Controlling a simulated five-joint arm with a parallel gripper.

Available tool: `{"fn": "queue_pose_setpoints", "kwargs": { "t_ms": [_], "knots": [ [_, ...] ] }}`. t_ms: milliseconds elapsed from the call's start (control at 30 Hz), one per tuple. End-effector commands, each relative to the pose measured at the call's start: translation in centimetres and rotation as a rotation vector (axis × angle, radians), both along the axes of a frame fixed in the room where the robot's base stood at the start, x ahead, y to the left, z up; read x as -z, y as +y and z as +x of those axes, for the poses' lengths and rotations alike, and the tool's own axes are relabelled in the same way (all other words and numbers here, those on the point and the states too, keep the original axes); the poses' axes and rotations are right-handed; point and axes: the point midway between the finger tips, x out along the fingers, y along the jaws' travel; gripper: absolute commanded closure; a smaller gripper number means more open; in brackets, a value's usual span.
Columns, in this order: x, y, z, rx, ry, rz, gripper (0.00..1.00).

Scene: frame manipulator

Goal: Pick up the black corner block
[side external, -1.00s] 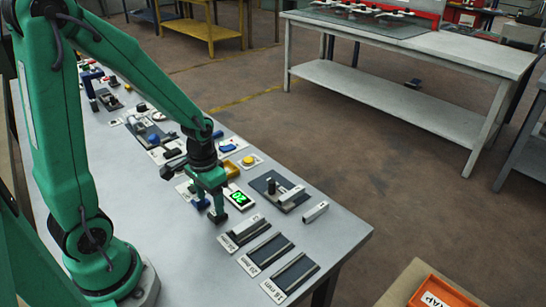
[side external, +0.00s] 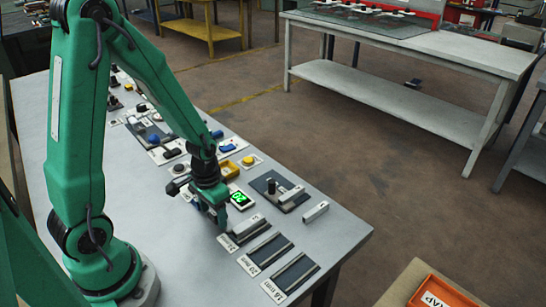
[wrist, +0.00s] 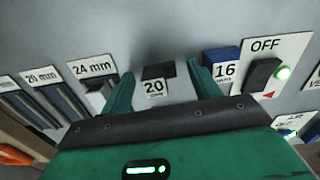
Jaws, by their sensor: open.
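In the wrist view a small black block (wrist: 158,71), with a white label reading 20, sits on the grey bench in the gap between my fingers. I take it for the black corner block. My gripper (wrist: 161,78) is open, with one green finger on each side of it; I cannot tell whether either finger touches it. In the side view my gripper (side external: 211,214) is low over the bench, and the black block cannot be made out there.
A blue block (wrist: 221,57) labelled 16 stands just right of my right finger. A black switch (wrist: 264,73) marked OFF is farther right. Labelled slots, including the 24 mm one (wrist: 93,68), lie to the left. A lit green display (side external: 239,198) is close to my gripper.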

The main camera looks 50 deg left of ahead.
Motion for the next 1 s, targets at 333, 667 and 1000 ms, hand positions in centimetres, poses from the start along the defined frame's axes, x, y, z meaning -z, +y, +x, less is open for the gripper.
{"fn": "queue_pose_setpoints", "kwargs": {
  "t_ms": [333,667,1000],
  "knots": [
    [-0.03,0.00,0.02,0.000,0.000,0.000,0.66],
    [-0.03,0.00,0.02,0.000,0.000,0.000,0.86],
    [-0.81,0.01,0.07,0.000,-0.002,0.000,0.86]
  ]
}}
